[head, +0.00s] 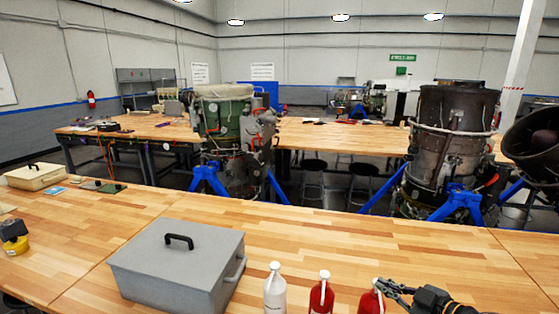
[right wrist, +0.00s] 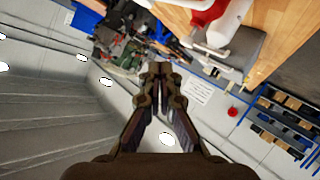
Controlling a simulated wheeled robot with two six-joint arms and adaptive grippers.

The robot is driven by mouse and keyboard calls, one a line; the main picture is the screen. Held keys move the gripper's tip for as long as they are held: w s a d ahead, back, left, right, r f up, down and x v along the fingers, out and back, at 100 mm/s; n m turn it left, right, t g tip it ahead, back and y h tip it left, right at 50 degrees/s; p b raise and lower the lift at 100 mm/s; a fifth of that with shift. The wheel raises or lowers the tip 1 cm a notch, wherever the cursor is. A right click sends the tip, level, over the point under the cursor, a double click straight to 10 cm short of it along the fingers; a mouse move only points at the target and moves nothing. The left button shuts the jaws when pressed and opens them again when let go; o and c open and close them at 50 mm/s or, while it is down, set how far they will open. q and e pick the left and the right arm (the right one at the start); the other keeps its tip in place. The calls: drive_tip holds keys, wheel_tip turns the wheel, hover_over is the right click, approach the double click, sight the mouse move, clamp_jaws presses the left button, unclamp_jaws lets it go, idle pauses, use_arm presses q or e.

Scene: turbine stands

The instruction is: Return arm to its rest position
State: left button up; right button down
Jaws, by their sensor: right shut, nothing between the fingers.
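My right gripper (head: 392,288) is low in the head view, just right of a red bottle (head: 371,302) with a white cap. It is shut and empty. In the right wrist view its fingers (right wrist: 160,75) meet at the tips with nothing between them. The fingertips overlap the red bottle's edge in the head view; I cannot tell whether they touch. My left gripper is not in view.
A second red bottle (head: 321,295), a white bottle (head: 275,290) and a grey toolbox (head: 180,265) stand on the wooden bench (head: 420,250). Turbines on blue stands (head: 455,200) stand behind it. The bench right of the toolbox, behind the bottles, is clear.

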drive_tip(key=s+d+f+m+h, duration=0.6)
drive_tip(key=s+f+m+h, duration=0.1)
drive_tip(key=f+m+h, duration=0.25)
drive_tip(key=s+a+f+m+g+y, duration=0.1)
drive_tip(key=s+a+f+g, duration=0.3)
drive_tip(key=s, duration=0.3)
drive_tip(key=s+a+f+g+y, duration=0.2)
drive_tip(key=s+a+f+g, duration=0.25)
drive_tip(key=s, duration=0.25)
drive_tip(key=s+d+f+g+b, duration=0.1)
drive_tip(key=d+f+b, duration=0.1)
drive_tip(key=f, duration=1.3)
drive_tip(key=s+d+f+b, duration=0.1)
drive_tip(key=f+b, duration=0.1)
drive_tip(key=f, duration=1.2)
use_arm(q)
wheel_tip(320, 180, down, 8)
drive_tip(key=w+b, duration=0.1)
drive_tip(key=b, duration=0.2)
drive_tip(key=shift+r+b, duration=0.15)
drive_tip(key=shift+b, duration=0.25)
use_arm(e)
drive_tip(key=s+d+f+g, duration=0.1)
drive_tip(key=s+f, duration=1.8)
drive_tip(key=f, duration=0.2)
drive_tip(key=shift+d+f+h, duration=0.15)
drive_tip(key=shift+d+h, duration=0.1)
drive_tip(key=shift+h, duration=0.1)
